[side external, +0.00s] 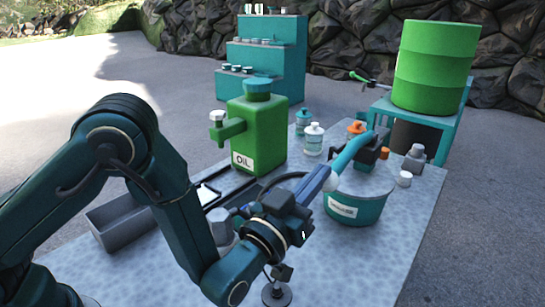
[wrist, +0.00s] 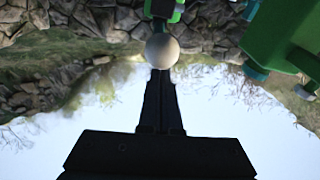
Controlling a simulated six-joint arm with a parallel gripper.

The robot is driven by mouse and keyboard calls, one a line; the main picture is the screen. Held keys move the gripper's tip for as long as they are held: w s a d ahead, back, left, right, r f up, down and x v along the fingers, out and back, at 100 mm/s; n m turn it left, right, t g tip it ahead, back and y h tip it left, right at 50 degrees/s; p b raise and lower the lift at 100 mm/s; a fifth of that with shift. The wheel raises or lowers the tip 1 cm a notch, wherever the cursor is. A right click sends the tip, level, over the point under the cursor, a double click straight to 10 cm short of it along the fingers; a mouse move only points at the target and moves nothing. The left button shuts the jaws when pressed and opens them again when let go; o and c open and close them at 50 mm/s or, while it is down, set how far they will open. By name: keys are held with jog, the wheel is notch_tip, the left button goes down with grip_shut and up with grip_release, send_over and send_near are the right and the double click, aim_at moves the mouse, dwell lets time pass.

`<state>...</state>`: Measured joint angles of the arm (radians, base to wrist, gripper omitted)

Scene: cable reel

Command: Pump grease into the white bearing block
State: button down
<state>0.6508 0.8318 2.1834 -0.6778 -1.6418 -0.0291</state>
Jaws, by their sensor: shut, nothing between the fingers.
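A teal grease bucket (side external: 352,207) with a pale label stands on the table. A teal pump lever (side external: 352,152) slants up over it, with a pale ball knob (side external: 330,182) at its lower end. The knob also shows in the wrist view (wrist: 162,50), just beyond my fingertips. My gripper (side external: 325,175) is shut and empty, with its tips at the knob; I cannot tell whether they touch it. A black hose (side external: 283,178) runs left from the bucket area. I cannot clearly identify the white bearing block; my arm covers part of the table.
A green oil dispenser (side external: 262,135) stands behind my gripper. Small bottles (side external: 313,138) stand at the back. A grey bottle (side external: 415,158) and a white cap (side external: 404,179) are right of the bucket. A green drum (side external: 435,68) sits on a teal stand. The table's front right is clear.

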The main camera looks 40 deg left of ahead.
jog(key=shift+f, duration=1.85)
jog(key=s, duration=0.5)
jog(key=shift+f, duration=0.35)
jog(key=w+a+r+n+g+y, duration=0.1)
jog(key=w+a+r+n, duration=0.15)
jog(key=a+r, duration=0.55)
jog(key=w+a+r+n+g+y, duration=0.1)
jog(key=a+r+n, duration=0.3)
jog(key=r, duration=0.7)
jog(key=s+f+m+g+h, duration=0.1)
jog(key=s+f+m+g, duration=0.3)
jog(key=s, duration=0.7)
jog(key=s+a+f+m+g+h, duration=0.1)
jog(key=s+f+m+g, duration=0.3)
jog(key=s+f+g, duration=0.4)
jog(key=s+f, duration=0.3)
jog(key=shift+s+a+h, duration=0.15)
jog(key=shift+s+h, duration=0.05)
jog(key=shift+h, duration=0.1)
